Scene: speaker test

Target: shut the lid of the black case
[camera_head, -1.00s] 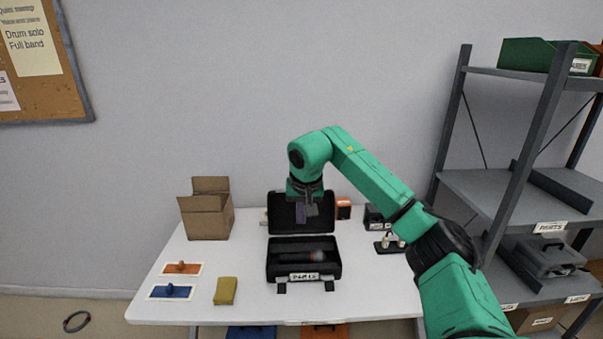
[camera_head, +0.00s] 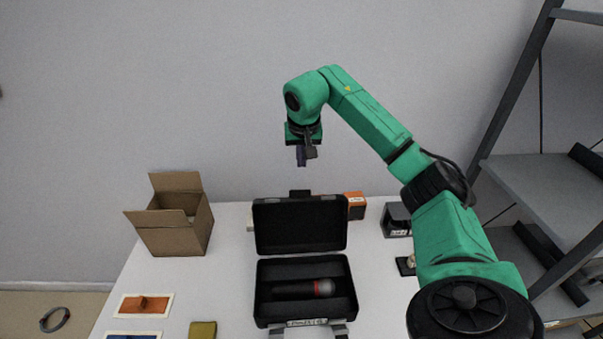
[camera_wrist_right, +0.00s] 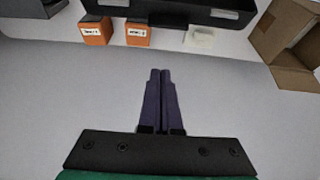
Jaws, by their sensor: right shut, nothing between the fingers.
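The black case (camera_head: 261,312) stands on the table in the head view with its lid (camera_head: 300,226) open and raised at the back. A dark microphone with a grey head (camera_head: 303,289) lies inside. My right gripper (camera_head: 303,163) is shut and empty, pointing down, and appears above the raised lid, apart from it. In the right wrist view its fingertips (camera_wrist_right: 159,72) are together, and part of the black case (camera_wrist_right: 200,14) shows at the top edge. My left gripper is not in view.
An open cardboard box (camera_head: 178,236) stands left on the white table (camera_head: 225,255). Orange boxes (camera_wrist_right: 96,31) stand behind the case. A dark item (camera_head: 396,220) is at right, beside my arm. A grey shelf (camera_head: 530,185) stands far right.

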